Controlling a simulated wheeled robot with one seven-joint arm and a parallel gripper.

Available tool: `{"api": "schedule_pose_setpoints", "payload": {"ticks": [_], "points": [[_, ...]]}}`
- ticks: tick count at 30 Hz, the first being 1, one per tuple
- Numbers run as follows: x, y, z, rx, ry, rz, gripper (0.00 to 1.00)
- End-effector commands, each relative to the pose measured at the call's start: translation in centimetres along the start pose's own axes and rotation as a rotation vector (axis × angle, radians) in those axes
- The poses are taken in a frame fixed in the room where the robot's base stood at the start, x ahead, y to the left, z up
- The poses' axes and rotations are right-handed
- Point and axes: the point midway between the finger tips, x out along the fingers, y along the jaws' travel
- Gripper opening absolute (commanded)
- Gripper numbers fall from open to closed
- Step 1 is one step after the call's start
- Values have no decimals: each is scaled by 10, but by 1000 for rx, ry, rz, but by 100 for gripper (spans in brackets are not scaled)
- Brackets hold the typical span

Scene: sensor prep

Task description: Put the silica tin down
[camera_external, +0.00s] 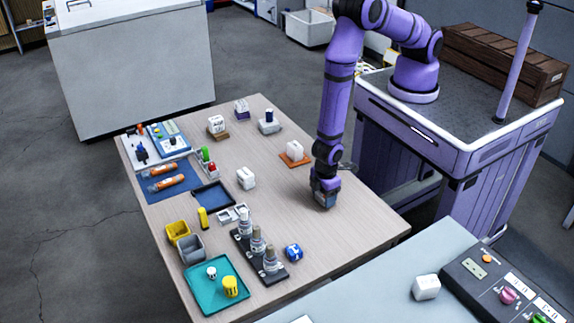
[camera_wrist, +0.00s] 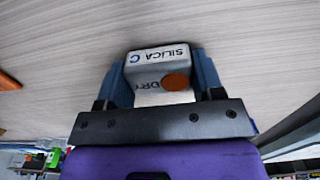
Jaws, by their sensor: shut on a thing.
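The silica tin (camera_wrist: 158,60) is a pale grey box with "SILICA" and "DRY" lettering and an orange-brown round spot, seen in the wrist view. My gripper (camera_wrist: 160,78) is shut on it, with a blue finger on each side. In the external view my gripper (camera_external: 325,197) points down at the right part of the wooden table (camera_external: 300,215), close to the tabletop. The fingers mostly hide the tin there. I cannot tell whether the tin touches the table.
A white block on an orange mat (camera_external: 286,161) stands just left of my gripper. Another white block (camera_external: 246,178) stands further left. A dark rack with several grey pieces (camera_external: 270,269) and a blue ball-like item (camera_external: 293,253) are nearer the front. Bare wood surrounds my gripper.

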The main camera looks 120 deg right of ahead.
Motion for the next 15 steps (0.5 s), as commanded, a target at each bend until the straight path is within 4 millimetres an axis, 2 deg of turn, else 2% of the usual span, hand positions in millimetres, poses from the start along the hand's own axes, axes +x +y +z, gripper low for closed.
{"api": "schedule_pose_setpoints", "payload": {"ticks": [5,6,9,15], "points": [[2,0,0,0,0,0,37],[3,0,0,0,0,0,63],[2,0,0,0,0,0,86],[2,0,0,0,0,0,87]]}}
